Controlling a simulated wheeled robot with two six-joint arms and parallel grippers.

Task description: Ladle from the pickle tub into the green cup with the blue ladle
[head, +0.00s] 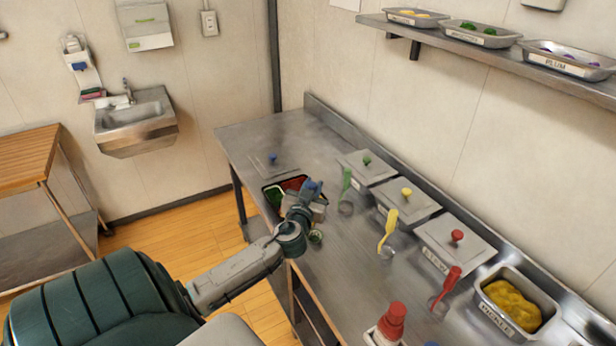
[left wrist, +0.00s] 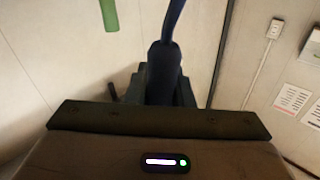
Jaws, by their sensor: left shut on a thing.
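My left gripper (head: 308,207) is over the counter beside the bento tray and is shut on the blue ladle (head: 312,187). The blue handle also stands between the fingers in the left wrist view (left wrist: 164,75); the ladle's bowl cannot be made out. The pickle tub (head: 484,293) is open at the lower right, with yellow contents, well away from the gripper. The green cup (head: 273,196) appears in the tray just left of the gripper, partly hidden by it. A red cup (head: 293,183) is beside it. My right gripper is out of view.
Lidded tubs with green (head: 366,160), yellow (head: 407,192) and red (head: 457,236) knobs line the counter's back. Green (head: 347,180), yellow (head: 389,228) and red (head: 449,283) ladles stand before them. A red-topped bottle (head: 392,320) is near the front. A lid with a blue knob (head: 273,158) lies behind the tray.

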